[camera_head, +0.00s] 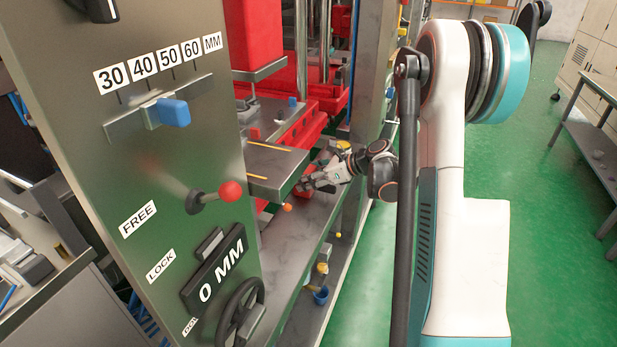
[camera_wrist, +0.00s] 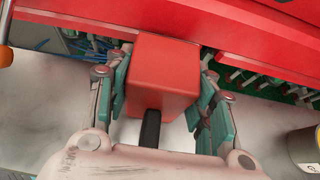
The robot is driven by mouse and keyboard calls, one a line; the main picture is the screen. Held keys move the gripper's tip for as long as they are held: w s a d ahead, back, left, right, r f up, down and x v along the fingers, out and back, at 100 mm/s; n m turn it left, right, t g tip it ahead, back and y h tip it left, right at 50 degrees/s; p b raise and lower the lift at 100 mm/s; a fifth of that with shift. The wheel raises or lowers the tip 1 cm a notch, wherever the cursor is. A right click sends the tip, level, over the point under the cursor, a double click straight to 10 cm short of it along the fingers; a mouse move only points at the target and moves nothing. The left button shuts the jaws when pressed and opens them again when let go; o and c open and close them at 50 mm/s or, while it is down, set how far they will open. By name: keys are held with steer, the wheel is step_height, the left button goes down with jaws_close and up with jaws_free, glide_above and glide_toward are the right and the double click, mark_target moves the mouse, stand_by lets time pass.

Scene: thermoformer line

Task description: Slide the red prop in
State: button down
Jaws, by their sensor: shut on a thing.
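The red prop (camera_wrist: 162,72) is a box-shaped red block with a black stem or handle (camera_wrist: 150,128) on its near side. In the wrist view it sits between the teal-padded fingers of my gripper (camera_wrist: 163,92), which is shut on it. Its far end meets or lies close to the edge of a large red machine part (camera_wrist: 240,35); I cannot tell whether they touch. In the head view my gripper (camera_head: 312,181) reaches into the machine beside a grey plate (camera_head: 275,172), and the prop is mostly hidden there.
A panel (camera_head: 160,130) with a red-knobbed lever (camera_head: 230,191), a blue slider (camera_head: 172,112) and a handwheel (camera_head: 240,312) stands at left. A grey can (camera_wrist: 305,148) is right of my gripper. Cables and green fittings (camera_wrist: 290,95) show beneath the red part.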

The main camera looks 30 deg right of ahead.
steer(key=c, duration=0.6)
jaws_free()
steer(key=shift+c, duration=0.2)
steer(key=v, duration=1.2)
steer(key=shift+s, duration=0.1)
